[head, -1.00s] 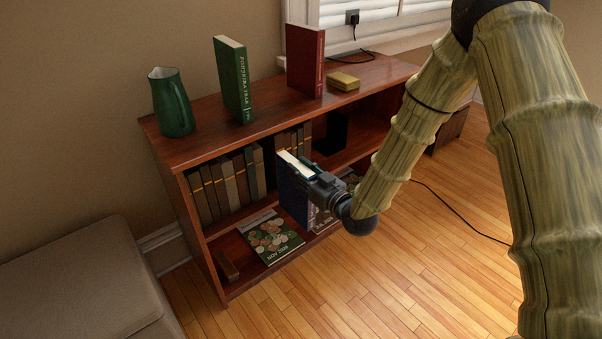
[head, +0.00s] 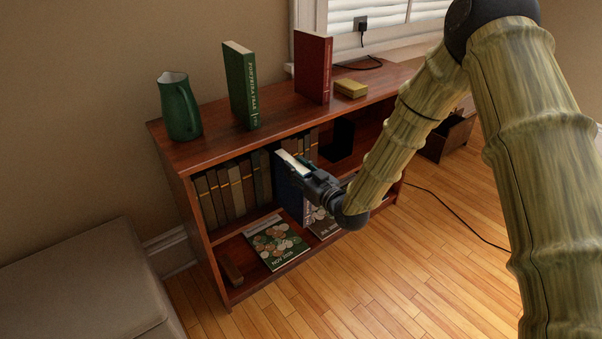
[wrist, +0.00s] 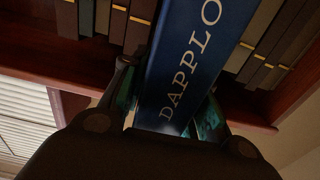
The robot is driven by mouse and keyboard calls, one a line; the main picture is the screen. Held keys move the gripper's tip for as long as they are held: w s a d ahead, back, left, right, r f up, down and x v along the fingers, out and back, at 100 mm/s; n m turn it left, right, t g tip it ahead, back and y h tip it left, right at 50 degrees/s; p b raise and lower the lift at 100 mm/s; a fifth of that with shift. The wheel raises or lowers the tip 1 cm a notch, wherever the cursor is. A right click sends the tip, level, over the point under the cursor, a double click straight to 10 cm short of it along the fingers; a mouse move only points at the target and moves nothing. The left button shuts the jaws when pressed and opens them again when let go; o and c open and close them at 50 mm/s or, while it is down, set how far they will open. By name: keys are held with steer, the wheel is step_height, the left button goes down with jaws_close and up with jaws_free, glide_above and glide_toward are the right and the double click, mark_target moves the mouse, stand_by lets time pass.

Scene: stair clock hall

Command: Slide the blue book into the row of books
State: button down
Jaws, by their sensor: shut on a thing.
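The blue book (head: 289,188) stands upright in my gripper (head: 309,173), in front of the shelf. In the wrist view its dark blue spine (wrist: 190,60) with white letters runs up from between my fingers (wrist: 172,110). My gripper is shut on its near end. The row of books (head: 232,190) stands on the upper shelf, with brown spines and gold bands. More of the row (head: 307,142) shows to the right of the blue book. In the wrist view, row books flank it on both sides. How far its far end reaches between them is hidden.
On the bookcase top (head: 205,148) stand a green jug (head: 179,108), a green book (head: 241,85), a red book (head: 313,68) and a small yellow box (head: 351,88). Magazines (head: 276,243) lie on the bottom shelf. A grey bench (head: 75,285) is at left. A cable (head: 450,217) crosses the floor.

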mark_target(304, 174)
steer(key=shift+w+a, duration=0.25)
steer(key=shift+w, duration=0.1)
steer(key=shift+r+p, duration=0.1)
steer(key=shift+p, duration=0.2)
stand_by(1.6)
steer(key=shift+b+x, duration=0.35)
steer(key=shift+x, duration=3.55)
stand_by(0.8)
steer(key=c, duration=1)
jaws_free()
steer(key=v, duration=1.2)
